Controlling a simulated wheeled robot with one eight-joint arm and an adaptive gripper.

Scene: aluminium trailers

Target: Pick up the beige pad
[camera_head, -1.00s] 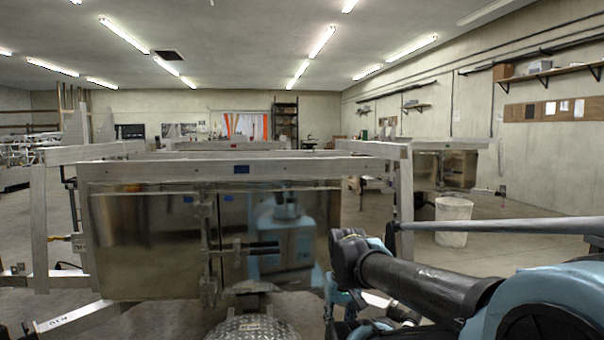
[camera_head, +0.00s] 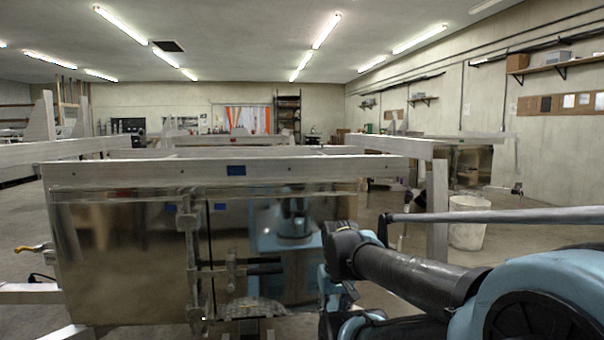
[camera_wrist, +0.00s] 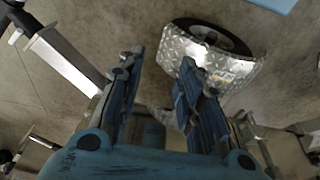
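I cannot make out a beige pad in either view. My gripper (camera_wrist: 161,66) shows in the wrist view, with its two blue fingers spread apart and nothing between the tips. It points down over the floor beside a trailer wheel under a diamond-plate fender (camera_wrist: 228,70). In the head view my arm reaches in from the right, and I cannot make out the fingers there.
An aluminium trailer with a shiny front panel (camera_head: 120,250) and a top rail (camera_head: 330,168) stands close in front. A white bin (camera_head: 468,225) stands on the floor to the right. Wall shelves (camera_head: 560,67) hold boxes. Open floor shows on the right.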

